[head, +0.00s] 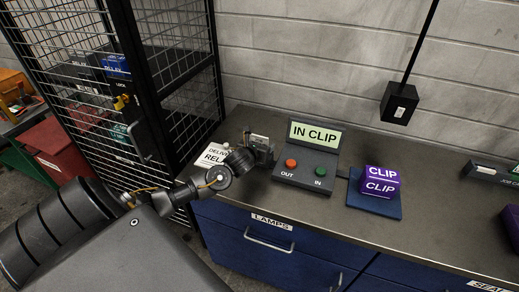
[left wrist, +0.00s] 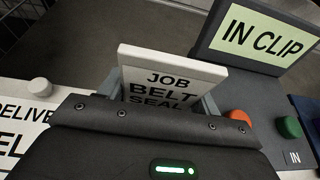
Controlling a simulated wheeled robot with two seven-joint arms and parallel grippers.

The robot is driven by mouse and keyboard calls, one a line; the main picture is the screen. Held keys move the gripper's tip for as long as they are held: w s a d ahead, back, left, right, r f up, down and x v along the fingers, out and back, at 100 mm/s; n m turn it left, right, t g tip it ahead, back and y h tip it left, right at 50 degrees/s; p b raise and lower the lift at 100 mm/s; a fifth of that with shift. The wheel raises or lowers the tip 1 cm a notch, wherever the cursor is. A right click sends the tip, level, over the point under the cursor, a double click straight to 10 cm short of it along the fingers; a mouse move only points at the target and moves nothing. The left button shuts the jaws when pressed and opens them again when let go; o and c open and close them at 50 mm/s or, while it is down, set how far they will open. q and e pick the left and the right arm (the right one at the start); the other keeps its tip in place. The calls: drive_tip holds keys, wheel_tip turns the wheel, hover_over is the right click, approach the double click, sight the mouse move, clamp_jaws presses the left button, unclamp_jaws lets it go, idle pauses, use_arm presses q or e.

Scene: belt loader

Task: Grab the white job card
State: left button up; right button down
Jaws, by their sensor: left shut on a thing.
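The white job card (left wrist: 172,76), printed JOB BELT SEAL, stands upright in the left wrist view. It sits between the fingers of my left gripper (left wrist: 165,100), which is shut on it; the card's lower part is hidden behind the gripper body. In the head view my left gripper (head: 262,152) is above the grey bench, left of the button box, with a small pale part of the card (head: 259,140) showing. I cannot tell whether the card's lower edge touches anything. My right gripper is in neither view.
The button box (head: 306,170) has an IN CLIP display, a red OUT button and a green IN button. A purple CLIP block (head: 380,181) sits on a blue pad (head: 374,207). A white delivery sheet (head: 209,157) lies left of my gripper. A black mesh cage (head: 185,75) stands left.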

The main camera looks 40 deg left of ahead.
use_arm(q)
drive_tip(key=shift+c, duration=0.7)
drive_tip(key=shift+r, duration=0.1)
